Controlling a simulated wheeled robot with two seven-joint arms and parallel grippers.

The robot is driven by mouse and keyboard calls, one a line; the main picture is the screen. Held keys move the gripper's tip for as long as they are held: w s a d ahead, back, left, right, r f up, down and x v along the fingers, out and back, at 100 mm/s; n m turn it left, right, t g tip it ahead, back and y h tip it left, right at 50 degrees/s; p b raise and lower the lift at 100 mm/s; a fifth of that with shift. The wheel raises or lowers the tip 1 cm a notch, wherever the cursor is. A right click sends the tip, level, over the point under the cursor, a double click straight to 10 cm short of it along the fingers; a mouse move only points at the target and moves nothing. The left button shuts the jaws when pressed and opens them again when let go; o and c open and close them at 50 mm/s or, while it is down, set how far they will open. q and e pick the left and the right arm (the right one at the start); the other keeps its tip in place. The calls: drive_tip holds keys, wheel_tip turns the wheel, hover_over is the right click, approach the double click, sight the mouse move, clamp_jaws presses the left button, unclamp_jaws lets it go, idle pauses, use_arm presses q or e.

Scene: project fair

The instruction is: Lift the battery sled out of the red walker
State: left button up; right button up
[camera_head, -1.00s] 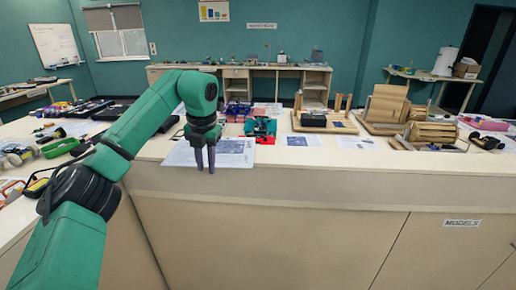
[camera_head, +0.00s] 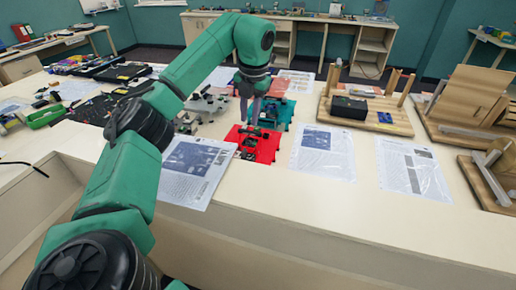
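The red walker (camera_head: 262,154) is a red plate with dark parts on top, lying on the white table near its front edge. I cannot make out the battery sled among the small dark parts. My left gripper (camera_head: 250,120) points down just behind the red walker, in front of part of a teal plate with dark parts (camera_head: 284,112). Its two fingers stand a little apart, and I see nothing held between them. Whether the fingertips touch anything is unclear. My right gripper is out of view.
A printed sheet (camera_head: 197,185) lies left of the red walker, and more sheets (camera_head: 325,165) lie to its right. Grey mechanical parts (camera_head: 207,103) stand left of the gripper. A wooden stand with a black box (camera_head: 350,106) is further right.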

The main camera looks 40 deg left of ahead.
use_arm(q)
drive_tip(key=p, duration=0.2)
approach(244, 151)
drive_tip(key=s, duration=0.1)
drive_tip(key=f, duration=0.2)
drive_tip(key=a+f, duration=0.1)
drive_tip(key=shift+w+f, duration=0.3)
drive_tip(key=shift+w, duration=0.1)
drive_tip(key=f, duration=0.1)
drive_tip(key=f+p, duration=0.1)
drive_tip(key=f, duration=0.1)
drive_tip(key=f+p, duration=0.1)
drive_tip(key=shift+w+a+f, duration=0.15)
drive_tip(key=shift+w, duration=0.15)
drive_tip(key=shift+f, duration=0.25)
drive_tip(key=shift+s+a, duration=0.1)
drive_tip(key=shift+c, duration=0.4)
clamp_jaws()
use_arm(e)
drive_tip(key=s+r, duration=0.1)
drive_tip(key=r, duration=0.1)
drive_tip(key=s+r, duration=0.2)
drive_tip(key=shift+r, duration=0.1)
